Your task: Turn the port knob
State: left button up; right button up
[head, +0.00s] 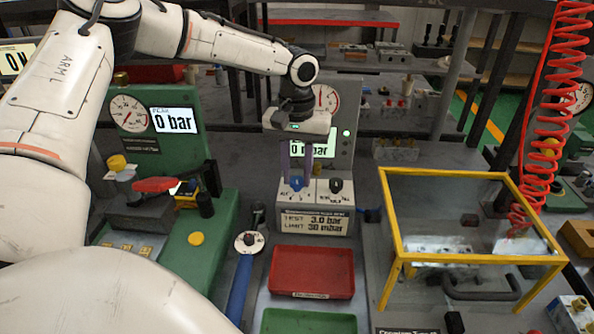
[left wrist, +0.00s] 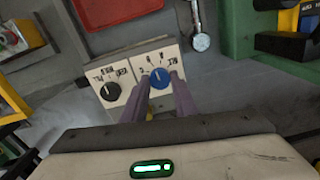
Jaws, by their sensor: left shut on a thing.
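The port knob is the blue knob (head: 297,183) on the sloped front panel of the grey test unit (head: 345,150). It shows between my fingers in the left wrist view (left wrist: 159,78), with small letter labels around it and its white pointer line visible. My left gripper (head: 297,176) reaches down from above. Its two purple fingers stand on either side of the blue knob and are shut on it. A second, dark knob (head: 336,185) sits beside it on the panel, apart from the fingers; it looks black in the left wrist view (left wrist: 112,92). My right gripper is not in view.
A red tray (head: 312,272) lies in front of the unit. A yellow-framed clear box (head: 470,240) stands to the right, with a red coiled hose (head: 560,90) above. A green station (head: 215,235) with a red handle (head: 154,184) stands at left. A blue-handled tool (head: 240,285) lies between.

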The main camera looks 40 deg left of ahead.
aim_at(297, 179)
pick_arm(q)
jog(key=m, duration=0.6)
jog(key=shift+m, duration=0.3)
jog(key=m, duration=0.6)
jog(key=shift+p, duration=0.35)
jog(key=shift+m, duration=0.4)
jog(key=o, duration=1.1)
jog(key=shift+c, duration=0.2)
notch_tip(297, 179, up, 10)
jog(key=shift+r, duration=0.2)
